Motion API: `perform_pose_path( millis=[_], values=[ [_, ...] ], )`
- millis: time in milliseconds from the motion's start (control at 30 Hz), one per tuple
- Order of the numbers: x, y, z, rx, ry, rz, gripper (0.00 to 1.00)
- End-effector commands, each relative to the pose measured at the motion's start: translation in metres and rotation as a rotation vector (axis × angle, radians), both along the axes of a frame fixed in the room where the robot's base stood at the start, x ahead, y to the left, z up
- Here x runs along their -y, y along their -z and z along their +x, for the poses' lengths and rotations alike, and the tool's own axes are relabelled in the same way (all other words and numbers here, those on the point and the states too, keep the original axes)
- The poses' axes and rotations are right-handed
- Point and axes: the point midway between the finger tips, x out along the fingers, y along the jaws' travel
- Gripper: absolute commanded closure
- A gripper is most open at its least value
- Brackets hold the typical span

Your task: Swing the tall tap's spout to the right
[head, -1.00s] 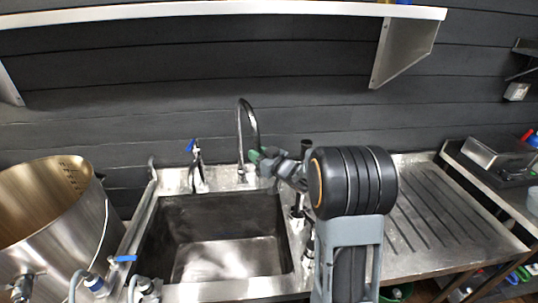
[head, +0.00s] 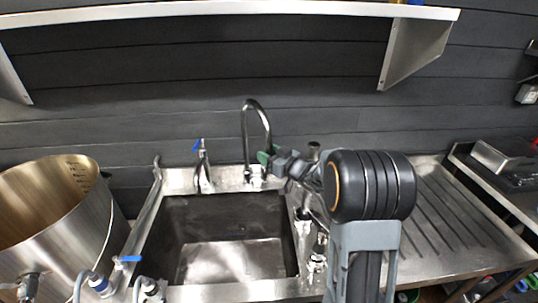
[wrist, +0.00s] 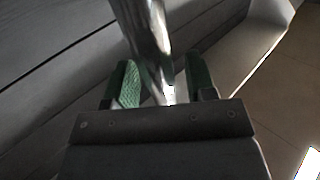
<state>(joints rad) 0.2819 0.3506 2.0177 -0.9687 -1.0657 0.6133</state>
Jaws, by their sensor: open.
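The tall tap's spout (head: 257,105) is a thin shiny tube at the back edge of the sink. It rises, arches over and comes down on the right of its base. My gripper (head: 266,157) is at the lower end of the spout, reaching in from the right. In the wrist view my gripper (wrist: 165,88) is open, with one green finger on each side of the shiny spout (wrist: 148,40). The spout's tip is partly hidden by the gripper. I cannot tell whether a finger touches the tube.
A smaller blue-levered tap (head: 203,170) stands left of the tall tap. The sink basin (head: 228,222) lies in front, with a drainboard (head: 460,225) at right. A large steel pot (head: 50,225) stands at left. A shelf (head: 230,9) runs along the wall above.

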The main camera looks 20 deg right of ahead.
Motion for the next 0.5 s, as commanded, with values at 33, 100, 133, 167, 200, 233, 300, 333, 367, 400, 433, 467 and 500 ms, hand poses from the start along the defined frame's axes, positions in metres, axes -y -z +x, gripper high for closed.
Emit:
perform_pose_path(
  millis=[33, 100, 133, 167, 200, 233, 300, 333, 367, 400, 433, 467, 500],
  values=[
    [0.000, 0.000, 0.000, 0.000, 0.000, 0.000, 0.49],
    [0.002, 0.000, -0.002, 0.000, 0.001, 0.000, 0.49],
    [0.003, 0.000, -0.004, 0.000, 0.001, 0.000, 0.49],
    [0.004, 0.001, -0.006, 0.000, 0.001, 0.000, 0.49],
    [0.007, 0.000, -0.010, 0.001, 0.002, 0.000, 0.49],
    [0.009, 0.001, -0.014, 0.001, 0.003, 0.000, 0.49],
    [0.015, 0.001, -0.025, 0.001, 0.003, 0.000, 0.49],
    [0.018, 0.001, -0.030, 0.001, 0.004, 0.001, 0.49],
    [0.022, 0.001, -0.035, 0.001, 0.005, 0.000, 0.49],
    [0.026, 0.002, -0.043, 0.001, 0.005, -0.001, 0.49],
    [0.029, 0.001, -0.049, 0.001, 0.005, 0.000, 0.49],
    [0.032, 0.001, -0.054, 0.002, 0.004, -0.001, 0.49],
    [0.037, 0.001, -0.061, 0.002, 0.006, -0.001, 0.49]
  ],
)
